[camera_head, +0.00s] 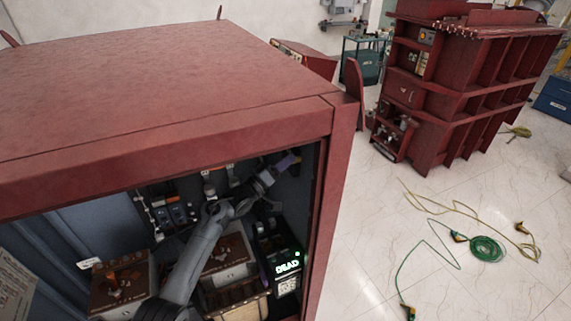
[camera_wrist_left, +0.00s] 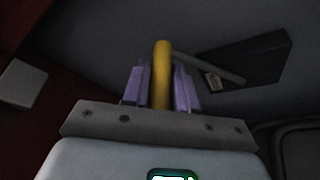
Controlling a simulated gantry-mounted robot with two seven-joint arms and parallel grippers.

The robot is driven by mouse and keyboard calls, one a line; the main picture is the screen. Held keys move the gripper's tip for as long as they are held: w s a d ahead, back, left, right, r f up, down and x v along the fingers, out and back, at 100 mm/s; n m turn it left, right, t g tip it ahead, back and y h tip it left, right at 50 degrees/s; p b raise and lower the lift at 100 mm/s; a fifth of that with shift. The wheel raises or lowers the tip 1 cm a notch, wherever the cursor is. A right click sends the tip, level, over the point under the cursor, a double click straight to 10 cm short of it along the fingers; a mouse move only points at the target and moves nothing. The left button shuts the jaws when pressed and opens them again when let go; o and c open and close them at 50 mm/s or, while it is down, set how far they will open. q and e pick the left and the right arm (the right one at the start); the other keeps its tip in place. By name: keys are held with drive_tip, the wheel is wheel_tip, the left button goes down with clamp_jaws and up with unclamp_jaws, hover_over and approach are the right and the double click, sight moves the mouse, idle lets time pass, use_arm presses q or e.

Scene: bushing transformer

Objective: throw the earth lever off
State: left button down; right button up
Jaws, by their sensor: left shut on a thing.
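The earth lever (camera_wrist_left: 161,72), a thick yellow handle, stands upright between the two purple fingers of my left gripper (camera_wrist_left: 160,92) in the left wrist view. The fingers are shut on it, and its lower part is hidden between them. In the head view my left gripper (camera_head: 287,163) is inside the red cabinet, at the upper right of its opening near the right wall. The lever cannot be made out there. My right gripper is not in view.
The red cabinet (camera_head: 160,85) has a roof and right post close around my left arm. A box with a lit "DEAD" display (camera_head: 287,267) sits below the gripper. In the wrist view, a grey rod (camera_wrist_left: 222,68) and dark plate (camera_wrist_left: 245,70) lie right of the lever.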

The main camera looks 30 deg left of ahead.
use_arm(q)
drive_tip(key=shift+w+a+r, duration=0.2)
drive_tip(key=shift+a+r, duration=0.15)
drive_tip(key=shift+r, duration=0.4)
drive_tip(key=c, duration=1)
unclamp_jaws()
drive_tip(key=shift+o, duration=0.2)
drive_tip(key=shift+f, duration=0.15)
drive_tip(key=shift+s+a+f, duration=0.15)
drive_tip(key=shift+s+f, duration=0.15)
drive_tip(key=shift+s, duration=0.2)
drive_tip(key=b+v, duration=0.1)
drive_tip(key=v, duration=0.8)
drive_tip(key=shift+s+a+b, duration=0.2)
drive_tip(key=shift+s+b, duration=0.1)
drive_tip(key=shift+b, duration=0.1)
